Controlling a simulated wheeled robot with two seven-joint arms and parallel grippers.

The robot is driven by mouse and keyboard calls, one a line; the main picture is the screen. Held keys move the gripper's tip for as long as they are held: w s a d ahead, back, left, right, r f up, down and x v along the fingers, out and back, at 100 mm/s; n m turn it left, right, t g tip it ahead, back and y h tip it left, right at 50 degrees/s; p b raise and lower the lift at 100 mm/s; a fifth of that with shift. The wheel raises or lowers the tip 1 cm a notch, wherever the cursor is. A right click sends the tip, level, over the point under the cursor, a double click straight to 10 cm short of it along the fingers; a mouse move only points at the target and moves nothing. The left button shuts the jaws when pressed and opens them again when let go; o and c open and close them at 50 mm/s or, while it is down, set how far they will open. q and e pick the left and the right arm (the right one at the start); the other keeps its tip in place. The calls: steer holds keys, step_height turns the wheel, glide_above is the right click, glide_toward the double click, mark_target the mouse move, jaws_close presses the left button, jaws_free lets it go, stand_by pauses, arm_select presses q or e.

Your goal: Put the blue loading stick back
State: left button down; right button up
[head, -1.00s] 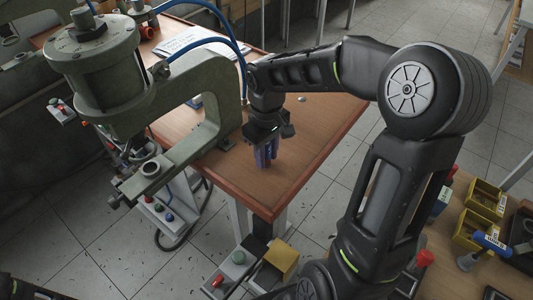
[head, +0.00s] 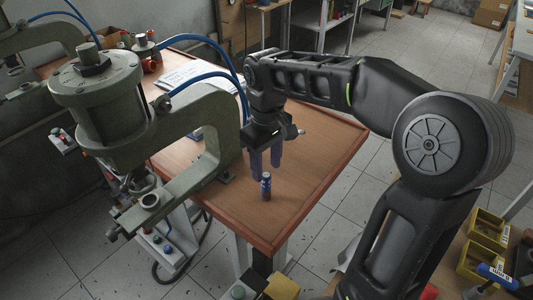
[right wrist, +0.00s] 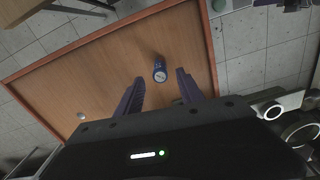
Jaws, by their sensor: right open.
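The blue loading stick (head: 266,186) stands upright on the brown table, near its front corner. It also shows in the right wrist view (right wrist: 160,70), seen from above beyond the fingertips. My right gripper (head: 266,160) is open and empty, its two dark blue fingers pointing down just above and behind the stick. In the right wrist view the spread fingers (right wrist: 160,80) have clear space between them. The stick looks apart from both fingers. My left gripper is out of view.
A green pneumatic press (head: 105,110) with blue hoses stands at the table's left. Papers (head: 185,75) lie at the back. Yellow bins (head: 487,228) and a blue-handled tool (head: 497,274) sit on the right-hand bench. The brown tabletop (head: 315,150) is clear to the right.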

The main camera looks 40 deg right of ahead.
steer(key=shift+r, duration=1.95)
